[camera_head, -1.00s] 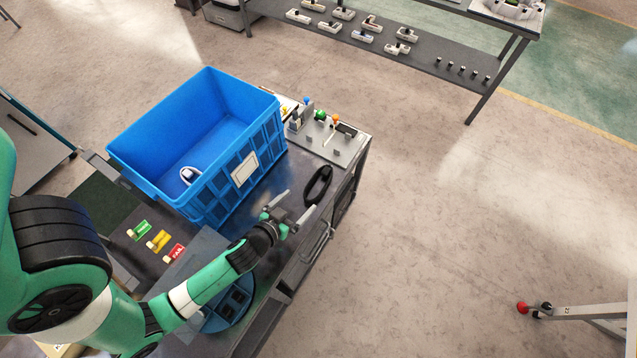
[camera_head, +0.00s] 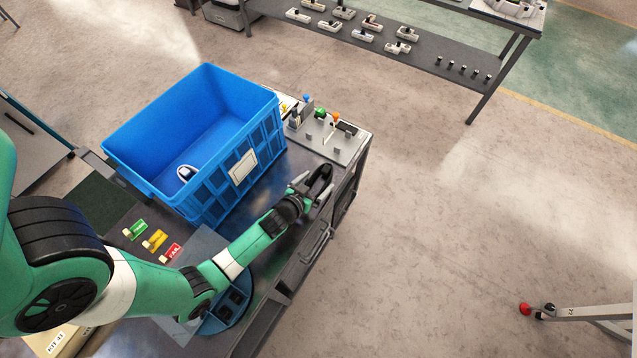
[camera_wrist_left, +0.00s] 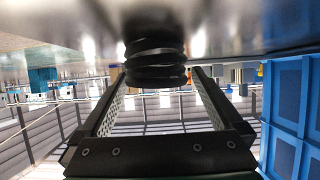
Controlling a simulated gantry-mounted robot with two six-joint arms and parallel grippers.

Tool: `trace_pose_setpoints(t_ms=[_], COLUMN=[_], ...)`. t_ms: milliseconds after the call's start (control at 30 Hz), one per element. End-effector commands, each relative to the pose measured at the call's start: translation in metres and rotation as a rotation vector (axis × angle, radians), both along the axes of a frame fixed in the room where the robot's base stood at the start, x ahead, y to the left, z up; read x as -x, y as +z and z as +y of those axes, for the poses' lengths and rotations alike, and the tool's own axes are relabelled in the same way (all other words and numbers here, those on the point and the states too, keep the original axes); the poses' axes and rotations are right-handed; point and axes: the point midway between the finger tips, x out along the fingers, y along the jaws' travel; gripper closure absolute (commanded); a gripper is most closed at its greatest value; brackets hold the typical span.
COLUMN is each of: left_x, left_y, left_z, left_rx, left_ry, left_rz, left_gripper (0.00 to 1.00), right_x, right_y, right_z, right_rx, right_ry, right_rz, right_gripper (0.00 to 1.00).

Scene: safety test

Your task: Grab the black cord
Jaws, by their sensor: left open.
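The black cord (camera_head: 319,179) is a small coiled bundle on the dark metal table top, right of the blue crate. In the left wrist view the coiled cord (camera_wrist_left: 155,62) shows just beyond and between the two finger pads. My left gripper (camera_head: 313,186) is open, with its fingers on either side of the cord's near part. In the wrist view its fingers (camera_wrist_left: 158,95) are spread wide and the cord is not clamped. The gripper partly hides the cord in the head view. My right gripper is in neither view.
The blue crate (camera_head: 150,176) stands close left of my left arm, with a small white-and-dark object (camera_head: 187,173) inside. A panel (camera_head: 340,143) with coloured knobs lies beyond the cord. Green, yellow and red labelled tags (camera_head: 155,240) lie left. The table's right edge is near.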

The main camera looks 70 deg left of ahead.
Motion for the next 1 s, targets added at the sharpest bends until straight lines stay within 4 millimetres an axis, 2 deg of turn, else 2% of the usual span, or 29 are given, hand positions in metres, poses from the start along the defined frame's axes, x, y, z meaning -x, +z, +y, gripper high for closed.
trace_pose_setpoints(t_ms=[133, 633, 867, 1000], left_x=[0.0003, 0.0007, 0.0004, 0.0004], left_y=[0.0005, 0.0005, 0.0017, 0.0101], left_z=[-0.0002, -0.0004, -0.0003, -0.0002], left_rx=[0.0, 0.0, -0.001, -0.001], left_ry=[0.0, 0.0, 0.0, 0.001], left_rz=[0.0, 0.0, -0.001, -0.002], left_gripper=[0.0, 0.9, 0.91, 0.91], right_x=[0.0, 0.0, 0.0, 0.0], right_y=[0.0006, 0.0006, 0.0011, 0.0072], right_z=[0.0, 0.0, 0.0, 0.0], right_rx=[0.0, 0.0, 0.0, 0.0], right_ry=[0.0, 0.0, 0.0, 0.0], right_rz=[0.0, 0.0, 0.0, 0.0], right_gripper=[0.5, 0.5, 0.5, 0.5])
